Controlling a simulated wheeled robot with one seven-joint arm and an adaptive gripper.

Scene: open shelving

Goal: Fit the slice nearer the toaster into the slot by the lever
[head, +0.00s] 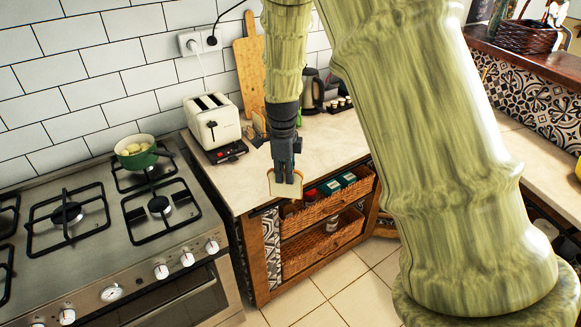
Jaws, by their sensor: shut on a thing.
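A white toaster (212,122) stands on the counter left of my arm, against the tiled wall. Its two dark slots open upward, and a small dark lever shows on the end facing me. My gripper (286,177) points down and is shut on a bread slice (285,190). The slice is pale with a brown crust and hangs upright below the fingers, at the counter's front edge in the picture. It is to the right of and nearer than the toaster, clear of it. A brownish item behind my gripper is partly hidden; I cannot tell whether it is another slice.
A gas stove (105,215) with a green pot (135,152) is at the left. A wooden cutting board (249,68) leans on the wall, and a dark kettle (312,90) stands behind my arm. Wicker drawers (310,248) sit below the counter (235,183).

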